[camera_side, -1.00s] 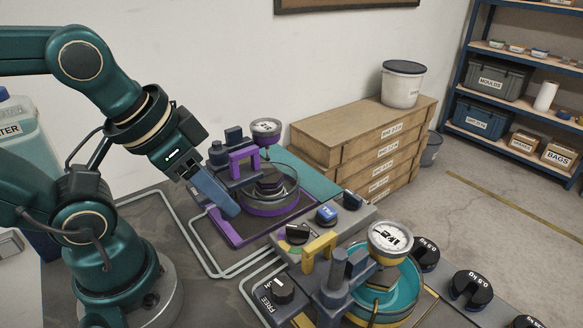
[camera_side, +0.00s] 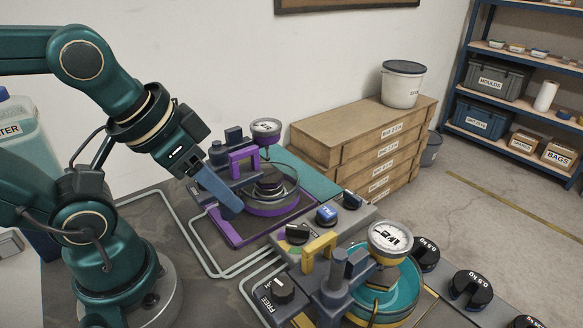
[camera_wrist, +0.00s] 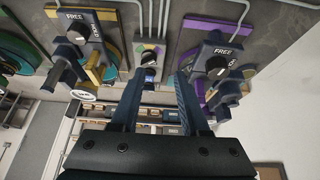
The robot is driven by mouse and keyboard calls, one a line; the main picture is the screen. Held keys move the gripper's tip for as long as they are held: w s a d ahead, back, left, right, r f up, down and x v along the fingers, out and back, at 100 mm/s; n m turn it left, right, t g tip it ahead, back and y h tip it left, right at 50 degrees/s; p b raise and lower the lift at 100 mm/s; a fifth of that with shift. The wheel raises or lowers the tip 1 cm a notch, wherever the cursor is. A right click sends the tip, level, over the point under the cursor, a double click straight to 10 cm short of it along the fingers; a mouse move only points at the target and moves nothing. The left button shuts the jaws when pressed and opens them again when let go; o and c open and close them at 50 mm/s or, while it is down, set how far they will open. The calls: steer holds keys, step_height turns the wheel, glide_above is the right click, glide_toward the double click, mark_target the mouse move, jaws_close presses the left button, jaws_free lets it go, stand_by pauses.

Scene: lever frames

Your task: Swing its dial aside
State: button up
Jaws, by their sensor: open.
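The purple lever frame (camera_side: 232,232) has a round dial (camera_side: 265,127) on top, facing up, at its back, above a round purple-rimmed pan. The yellow lever frame (camera_side: 322,245) stands nearer the camera with a larger round dial (camera_side: 390,237) above a teal pan. My gripper (camera_side: 227,201) points down to the right in front of the purple frame and overlaps it in the side view; contact cannot be told. In the wrist view my gripper (camera_wrist: 158,80) has its two fingers apart with nothing held. Knobs marked FREE show on the yellow frame (camera_wrist: 92,15) and the purple frame (camera_wrist: 190,22).
A small console (camera_side: 350,223) with a blue button sits between the frames. Black slotted weights (camera_side: 470,288) lie at right. Wooden drawers (camera_side: 345,160) carrying a white bucket (camera_side: 403,84) stand behind. Grey pipes run along the bench (camera_side: 160,215).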

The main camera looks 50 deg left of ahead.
steer(key=shift+s, duration=0.1)
step_height(320, 180, up, 7)
steer(key=g, duration=0.6)
glide_above(233, 129)
steer(key=shift+r, duration=0.15)
steer(key=shift+a+f, duration=0.1)
steer(key=shift+f, duration=2.55)
jaws_close()
